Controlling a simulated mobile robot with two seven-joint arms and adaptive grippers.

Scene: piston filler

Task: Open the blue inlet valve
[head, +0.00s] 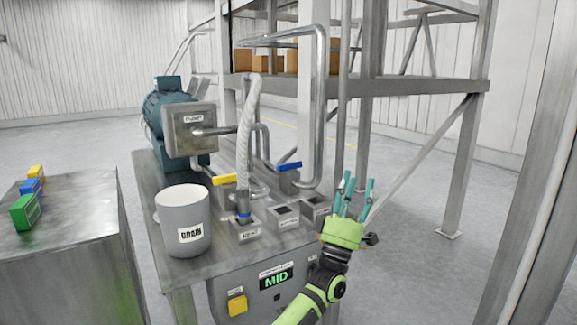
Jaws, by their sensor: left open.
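The blue inlet valve handle (289,166) sits on a small metal valve body at the back right of the steel machine table. The handle lies roughly level, slanting slightly up to the right. My left gripper (353,190) has a green body and teal fingers. It is open and empty, pointing up, to the right of the blue handle and apart from it in the picture. My right gripper is not in view.
Bent metal pipes (322,100) rise behind. A grey DRAIN bucket (182,222) stands at the table's left. A display (276,280) reads MID, with a yellow button (237,305) below left.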

